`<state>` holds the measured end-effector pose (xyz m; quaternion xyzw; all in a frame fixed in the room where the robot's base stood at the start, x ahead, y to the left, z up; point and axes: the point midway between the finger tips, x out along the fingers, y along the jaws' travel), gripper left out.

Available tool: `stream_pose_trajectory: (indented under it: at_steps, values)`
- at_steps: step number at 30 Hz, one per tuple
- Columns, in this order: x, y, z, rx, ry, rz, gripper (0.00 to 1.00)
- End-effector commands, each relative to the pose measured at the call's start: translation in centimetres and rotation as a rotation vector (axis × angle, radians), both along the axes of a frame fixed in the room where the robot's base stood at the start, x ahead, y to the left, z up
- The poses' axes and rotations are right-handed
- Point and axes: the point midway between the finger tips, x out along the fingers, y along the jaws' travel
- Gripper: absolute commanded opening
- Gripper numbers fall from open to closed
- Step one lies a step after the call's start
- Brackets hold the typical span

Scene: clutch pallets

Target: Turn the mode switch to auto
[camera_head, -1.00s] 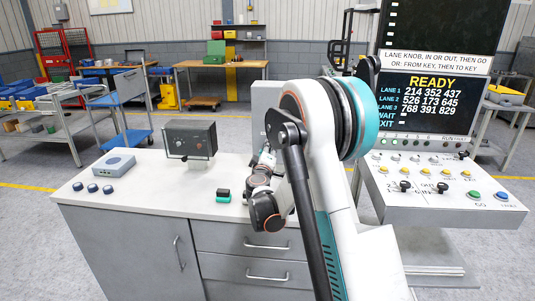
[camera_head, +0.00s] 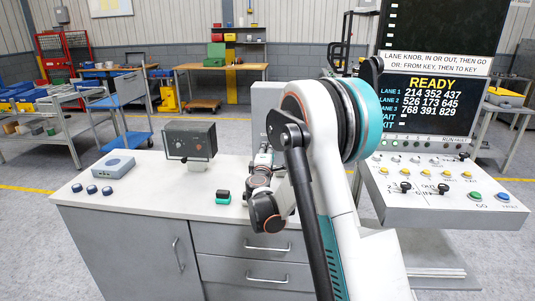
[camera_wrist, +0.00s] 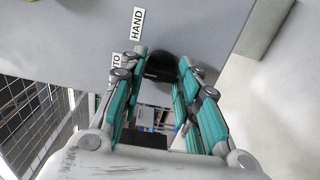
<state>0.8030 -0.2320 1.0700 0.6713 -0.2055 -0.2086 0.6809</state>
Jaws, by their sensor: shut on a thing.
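In the wrist view the black mode switch knob (camera_wrist: 160,66) sits on the face of a grey box (camera_wrist: 85,38). A HAND label (camera_wrist: 138,24) and a partly hidden label ending in "TO" (camera_wrist: 116,66) are beside it. My gripper (camera_wrist: 161,63) has its teal fingers on either side of the knob and is shut on it. The fingers partly cover the knob, and I cannot tell which label it points to. In the head view the grey box (camera_head: 259,125) stands on the bench behind my arm, which hides its switch side.
The white bench top (camera_head: 150,192) holds a dark box with a dial (camera_head: 189,141), a blue-grey box (camera_head: 112,166), several dark-blue knobs (camera_head: 92,190) and a small green and black block (camera_head: 223,197). A sloped control console (camera_head: 440,205) stands at the right.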

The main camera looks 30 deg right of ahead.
Motion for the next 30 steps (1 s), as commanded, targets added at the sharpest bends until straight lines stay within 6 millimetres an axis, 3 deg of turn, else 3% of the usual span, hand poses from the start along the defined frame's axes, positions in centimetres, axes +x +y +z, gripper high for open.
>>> stream_pose_trajectory:
  at_steps: [9, 10, 12, 23, 30]
  values:
    - [0.0, 0.1, -0.1, -0.001, 0.001, 0.001, 0.06]
    - [0.0, 0.1, -0.1, -0.001, 0.001, 0.001, 0.34]
    - [0.0, 0.1, -0.1, -0.001, 0.001, 0.001, 0.50]
    - [-0.1, 0.1, 0.0, -0.001, 0.001, 0.001, 0.50]
    - [-2.4, 1.8, 0.0, -0.001, 0.001, 0.002, 0.50]
